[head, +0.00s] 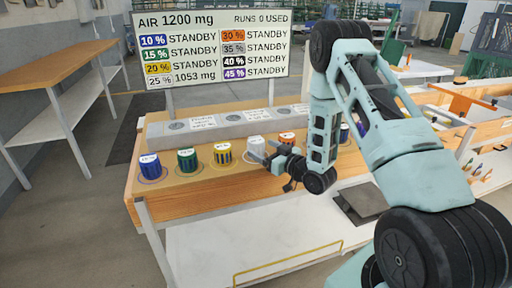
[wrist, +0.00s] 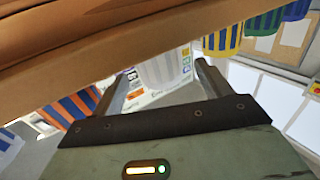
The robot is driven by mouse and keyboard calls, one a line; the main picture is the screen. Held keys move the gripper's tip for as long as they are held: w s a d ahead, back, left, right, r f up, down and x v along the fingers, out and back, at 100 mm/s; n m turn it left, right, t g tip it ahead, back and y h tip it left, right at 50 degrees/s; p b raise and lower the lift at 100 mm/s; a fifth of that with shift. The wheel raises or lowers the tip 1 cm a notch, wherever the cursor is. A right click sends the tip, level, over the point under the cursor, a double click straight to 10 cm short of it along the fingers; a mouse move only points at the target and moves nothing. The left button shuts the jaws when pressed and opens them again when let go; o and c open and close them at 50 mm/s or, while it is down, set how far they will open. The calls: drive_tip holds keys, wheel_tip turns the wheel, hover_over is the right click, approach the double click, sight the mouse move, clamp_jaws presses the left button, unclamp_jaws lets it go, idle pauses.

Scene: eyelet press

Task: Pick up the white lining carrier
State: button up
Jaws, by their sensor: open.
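The white lining carrier (head: 254,143) is a small ribbed white cup standing in the row on the wooden bench. It also shows in the wrist view (wrist: 163,68), with pale grey stripes, between my two fingers. My gripper (head: 262,155) is open at the bench's front edge, its fingertips close to the white carrier. In the wrist view my gripper (wrist: 165,80) has one finger on each side of the carrier's outline. I cannot tell whether either finger touches it. Its lower part is partly hidden by the fingers in the head view.
Blue (head: 150,166), green (head: 187,160) and yellow (head: 222,154) carriers stand left of it. An orange carrier (head: 287,139) stands close on its right, partly behind my arm. A grey labelled block (head: 235,124) runs behind the row. A display board (head: 212,50) stands behind.

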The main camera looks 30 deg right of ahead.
sight(255, 143)
drive_tip(key=w, duration=0.3)
drive_tip(key=w+p, duration=0.1)
drive_tip(key=shift+w+a+r, duration=0.25)
drive_tip(key=shift+a, duration=0.15)
drive_tip(key=c, duration=1.1)
